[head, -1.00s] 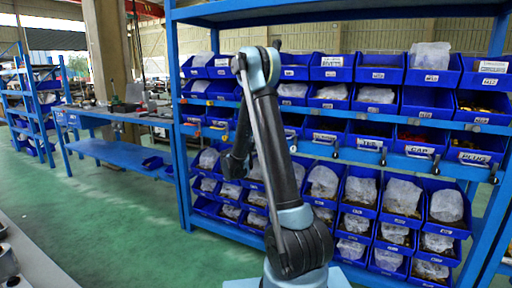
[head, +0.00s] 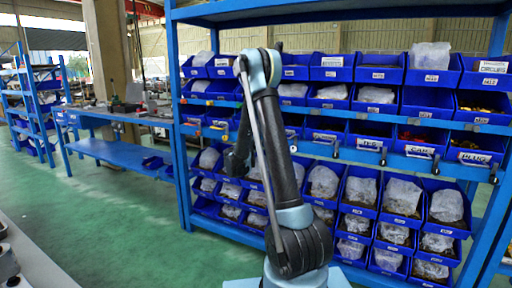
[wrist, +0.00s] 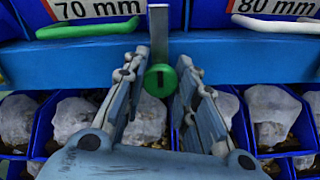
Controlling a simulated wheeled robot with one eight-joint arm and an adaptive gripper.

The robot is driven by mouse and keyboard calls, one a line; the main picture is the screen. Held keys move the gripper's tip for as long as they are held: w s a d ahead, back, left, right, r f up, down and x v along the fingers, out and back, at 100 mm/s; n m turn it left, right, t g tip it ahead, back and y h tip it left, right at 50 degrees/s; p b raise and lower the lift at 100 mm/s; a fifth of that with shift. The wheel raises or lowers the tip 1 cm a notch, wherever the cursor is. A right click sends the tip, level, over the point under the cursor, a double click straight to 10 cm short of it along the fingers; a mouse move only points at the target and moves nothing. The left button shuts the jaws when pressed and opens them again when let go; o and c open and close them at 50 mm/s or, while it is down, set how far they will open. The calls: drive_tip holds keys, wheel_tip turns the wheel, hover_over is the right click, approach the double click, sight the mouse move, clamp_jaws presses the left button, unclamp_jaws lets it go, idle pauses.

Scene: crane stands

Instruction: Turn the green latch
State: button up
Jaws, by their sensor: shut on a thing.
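The green latch (wrist: 160,80) shows in the wrist view as a round green knob with a dark slot, below a narrow upright grey plate (wrist: 158,32) on the blue shelf beam. My gripper (wrist: 160,84) has one finger on each side of the knob and is shut on it. The slot looks roughly upright. In the head view my arm reaches towards the blue shelf rack, and its own links hide the fingers and the latch.
The blue beam (wrist: 250,62) runs across behind the latch. In the head view the rack (head: 185,190) is close, with open green floor (head: 110,220) to the left.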

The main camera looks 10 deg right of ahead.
drive_tip(key=shift+m, duration=0.4)
drive_tip(key=m, duration=0.3)
drive_tip(key=shift+m, duration=0.4)
drive_tip(key=m, duration=0.9)
drive_tip(key=shift+s, duration=0.1)
drive_tip(key=shift+m, duration=2.1)
drive_tip(key=o, duration=1.1)
drive_tip(key=shift+a, duration=0.1)
drive_tip(key=v, duration=1.1)
drive_tip(key=shift+s+a, duration=0.25)
drive_tip(key=shift+s, duration=0.05)
